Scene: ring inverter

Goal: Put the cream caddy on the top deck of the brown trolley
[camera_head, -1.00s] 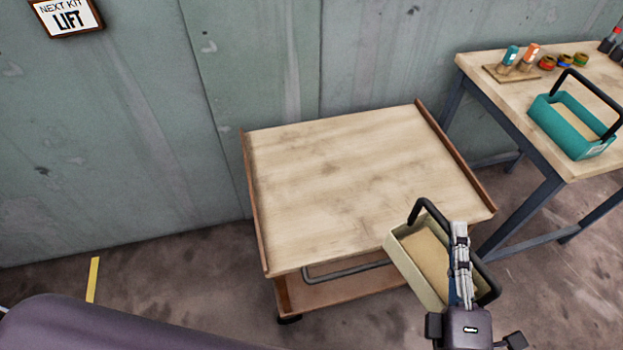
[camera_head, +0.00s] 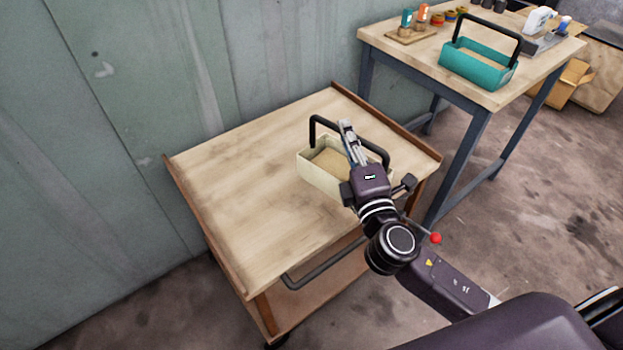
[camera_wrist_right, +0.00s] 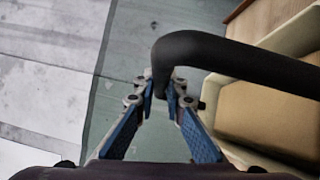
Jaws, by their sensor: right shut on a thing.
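The cream caddy (camera_head: 318,178) is an open box with a black arched handle. In the head view it is over the right part of the brown trolley's top deck (camera_head: 250,190). I cannot tell whether its base touches the deck. My right gripper (camera_head: 347,130) is shut on the caddy's handle, with the arm coming in from the lower right. In the right wrist view the black handle (camera_wrist_right: 240,58) passes at the fingertips (camera_wrist_right: 162,88), and the cream box (camera_wrist_right: 265,100) shows at the right. My left gripper is not in view.
A workbench (camera_head: 400,48) behind at the right holds a teal caddy (camera_head: 475,68), a small wooden stand with bottles, and other items. Cardboard boxes (camera_head: 565,80) lie on the floor beyond. The deck's left part is clear. Raised brown edges (camera_head: 385,118) line the deck's sides.

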